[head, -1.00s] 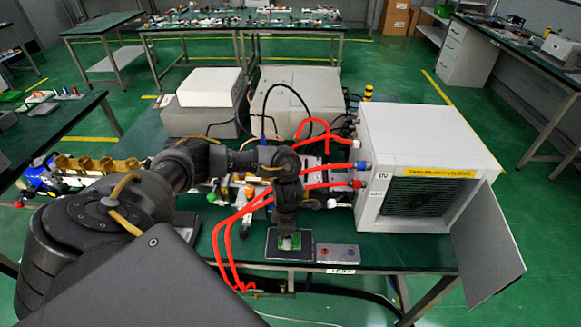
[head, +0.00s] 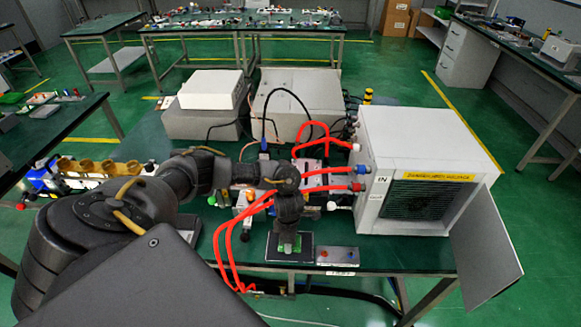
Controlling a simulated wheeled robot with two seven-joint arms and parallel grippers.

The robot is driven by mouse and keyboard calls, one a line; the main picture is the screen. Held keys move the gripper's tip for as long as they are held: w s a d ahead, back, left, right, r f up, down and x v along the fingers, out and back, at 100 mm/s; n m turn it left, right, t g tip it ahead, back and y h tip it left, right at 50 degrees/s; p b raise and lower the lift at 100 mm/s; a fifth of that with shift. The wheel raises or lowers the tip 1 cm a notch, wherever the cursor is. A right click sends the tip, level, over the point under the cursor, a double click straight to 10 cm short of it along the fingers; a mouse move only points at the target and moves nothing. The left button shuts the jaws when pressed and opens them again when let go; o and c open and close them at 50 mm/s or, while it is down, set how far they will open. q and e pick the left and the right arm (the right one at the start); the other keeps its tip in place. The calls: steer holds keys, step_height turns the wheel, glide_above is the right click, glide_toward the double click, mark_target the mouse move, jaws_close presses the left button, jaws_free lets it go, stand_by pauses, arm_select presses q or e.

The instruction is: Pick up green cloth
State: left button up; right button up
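A small patch of green cloth (head: 283,249) shows on the dark pad at the table's front edge, mostly hidden by my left gripper. My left gripper (head: 287,246) points down at the pad, with its tip over or against the green cloth. The fingers are too small and dark to tell whether they are open or shut, or whether they touch the cloth. My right gripper is not in view.
The dark light-edged pad (head: 305,255) lies beside a small grey button box (head: 337,256). Red hoses (head: 229,250) loop just left of my gripper. A white cabinet (head: 390,140) with an open door (head: 487,245) stands right. Grey boxes (head: 298,95) stand behind.

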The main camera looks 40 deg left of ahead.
arm_select(q)
steer(key=shift+w+r+b, duration=0.1)
steer(key=shift+r+b, duration=0.3)
steer(key=shift+r, duration=0.15)
steer(key=shift+r+b, duration=0.4)
steer(key=shift+r, duration=0.15)
steer(key=s+d+r+p, duration=0.1)
steer(key=s+d+r, duration=0.5)
steer(key=d+r, duration=0.5)
steer(key=shift+s+d, duration=0.25)
steer(key=shift+d, duration=0.5)
steer(key=shift+f, duration=0.1)
